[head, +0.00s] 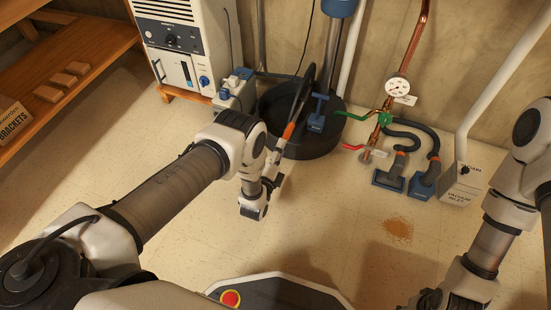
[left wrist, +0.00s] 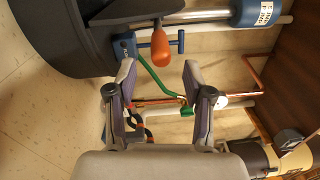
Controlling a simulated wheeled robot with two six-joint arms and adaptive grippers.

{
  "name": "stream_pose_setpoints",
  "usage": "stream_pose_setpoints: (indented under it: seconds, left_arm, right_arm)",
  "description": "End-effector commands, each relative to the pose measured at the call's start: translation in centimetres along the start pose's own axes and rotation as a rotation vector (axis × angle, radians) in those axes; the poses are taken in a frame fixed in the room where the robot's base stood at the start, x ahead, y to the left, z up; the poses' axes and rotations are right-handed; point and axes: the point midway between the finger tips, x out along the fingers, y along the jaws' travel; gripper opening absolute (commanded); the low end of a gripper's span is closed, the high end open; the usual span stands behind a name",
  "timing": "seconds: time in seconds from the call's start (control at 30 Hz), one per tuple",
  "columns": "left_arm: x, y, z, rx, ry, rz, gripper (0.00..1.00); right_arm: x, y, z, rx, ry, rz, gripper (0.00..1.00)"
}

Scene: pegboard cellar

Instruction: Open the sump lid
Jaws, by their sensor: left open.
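The sump (head: 310,145) is a black round basin on the floor by the wall. Its dark lid (head: 303,92) stands raised and steeply tilted, seen nearly edge-on, with an orange handle (head: 288,130) on its near side. In the left wrist view the orange handle (left wrist: 160,46) hangs beyond the fingertips, and the black basin (left wrist: 60,40) fills the upper left. My left gripper (head: 275,182) is open and empty, in front of the basin and apart from the handle. Its spread fingers also show in the left wrist view (left wrist: 160,78). My right gripper is at most partly visible at the bottom edge; its jaws are unclear.
A blue T-shaped fitting (head: 319,112) stands at the basin. Copper pipes with a gauge (head: 397,88), green and red valve levers, and vacuum hose heads (head: 388,178) lie to the right. A white dehumidifier-like unit (head: 190,45) stands back left. Brown debris (head: 398,228) lies on open floor.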

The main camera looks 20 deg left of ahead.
Motion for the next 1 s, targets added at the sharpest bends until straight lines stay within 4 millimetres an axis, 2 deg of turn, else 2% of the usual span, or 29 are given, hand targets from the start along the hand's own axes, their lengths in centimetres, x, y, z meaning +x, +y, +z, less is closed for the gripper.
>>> stream_pose_setpoints:
  seconds: [0.03, 0.13, 0.23, 0.33, 0.83, 0.93, 1.0]
  left_arm:
    - [-1.3, 0.1, -0.1, 0.000, 0.001, 0.005, 0.52]
    - [-3.5, 0.1, 0.0, 0.000, 0.001, 0.004, 0.52]
    - [-4.8, 0.1, 0.0, 0.000, 0.000, 0.002, 0.52]
    - [-5.3, 0.0, 0.0, 0.000, 0.000, 0.000, 0.52]
    - [-5.2, -0.2, 0.0, 0.000, 0.000, -0.003, 0.52]
    - [-4.1, -1.7, 0.3, 0.001, -0.005, -0.027, 0.52]
    - [-2.6, -3.6, 1.0, 0.004, -0.015, -0.058, 0.52]
  right_arm:
    - [0.0, 0.0, 0.0, 0.000, 0.000, 0.000, 0.40]
    - [0.0, 0.0, 0.0, 0.000, 0.000, 0.000, 0.40]
    - [0.0, 0.0, 0.0, 0.000, 0.000, 0.000, 0.40]
    - [0.0, 0.0, 0.0, 0.000, 0.000, 0.000, 0.40]
    - [-0.1, 0.0, 0.0, 0.000, 0.000, 0.000, 0.40]
    - [-0.4, 0.0, 0.0, 0.000, 0.000, 0.000, 0.40]
    - [-0.8, 0.0, 0.0, 0.000, 0.000, 0.000, 0.40]
